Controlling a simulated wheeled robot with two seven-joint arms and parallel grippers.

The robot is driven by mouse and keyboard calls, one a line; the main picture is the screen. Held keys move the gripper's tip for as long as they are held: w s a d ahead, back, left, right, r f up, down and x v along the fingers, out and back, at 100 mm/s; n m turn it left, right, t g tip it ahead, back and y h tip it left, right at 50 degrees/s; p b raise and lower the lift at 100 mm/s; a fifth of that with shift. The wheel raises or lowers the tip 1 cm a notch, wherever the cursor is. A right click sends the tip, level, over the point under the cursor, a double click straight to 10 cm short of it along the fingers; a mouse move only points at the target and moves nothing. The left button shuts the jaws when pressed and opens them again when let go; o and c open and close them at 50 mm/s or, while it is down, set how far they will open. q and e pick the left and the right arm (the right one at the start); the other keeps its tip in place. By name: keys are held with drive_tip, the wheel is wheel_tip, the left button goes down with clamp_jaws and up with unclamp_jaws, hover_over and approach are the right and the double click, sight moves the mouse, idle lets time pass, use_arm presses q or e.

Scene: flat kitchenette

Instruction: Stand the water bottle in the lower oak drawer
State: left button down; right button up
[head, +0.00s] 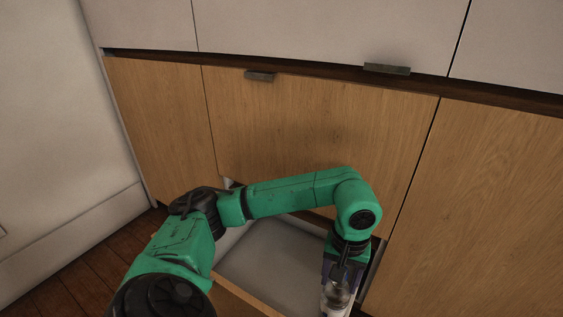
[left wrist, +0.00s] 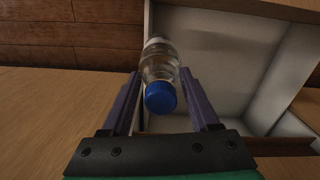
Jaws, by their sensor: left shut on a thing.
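My left gripper (head: 342,272) is shut on the water bottle, a clear bottle (head: 337,297) with a blue cap. In the left wrist view the cap (left wrist: 160,97) and the clear body (left wrist: 159,62) show between the two purple fingers (left wrist: 160,100). The lower oak drawer (head: 253,297) is pulled open, and its pale inside also shows in the left wrist view (left wrist: 215,60). The bottle is at the drawer's right side in the head view, overlapping a side wall in the wrist view. I cannot tell whether its base is inside or touches anything. My right gripper is out of view.
An oak front (head: 310,130) with a dark handle (head: 259,76) stands closed above the open drawer. Another oak panel (head: 490,200) is close on the right. The visible drawer floor (head: 275,258) is bare. Brown floorboards (head: 85,285) lie at the lower left.

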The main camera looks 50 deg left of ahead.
use_arm(q)
drive_tip(key=w+a+n, duration=0.1)
drive_tip(key=a+n, duration=0.9)
drive_tip(key=n, duration=0.7)
use_arm(e)
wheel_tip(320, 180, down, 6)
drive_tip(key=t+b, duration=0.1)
drive_tip(key=b, duration=0.4)
use_arm(q)
wheel_tip(320, 180, down, 20)
drive_tip(key=b, duration=0.1)
drive_tip(key=shift+w+a+r, duration=0.15)
drive_tip(key=shift+w+r, duration=0.05)
drive_tip(key=shift+r, duration=0.05)
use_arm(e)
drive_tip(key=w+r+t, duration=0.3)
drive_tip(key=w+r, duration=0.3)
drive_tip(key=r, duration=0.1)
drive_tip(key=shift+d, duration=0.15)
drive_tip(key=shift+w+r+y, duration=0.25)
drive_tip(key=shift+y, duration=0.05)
use_arm(q)
drive_tip(key=c, duration=0.5)
unclamp_jaws()
drive_tip(key=shift+f, duration=0.1)
drive_tip(key=o, duration=0.4)
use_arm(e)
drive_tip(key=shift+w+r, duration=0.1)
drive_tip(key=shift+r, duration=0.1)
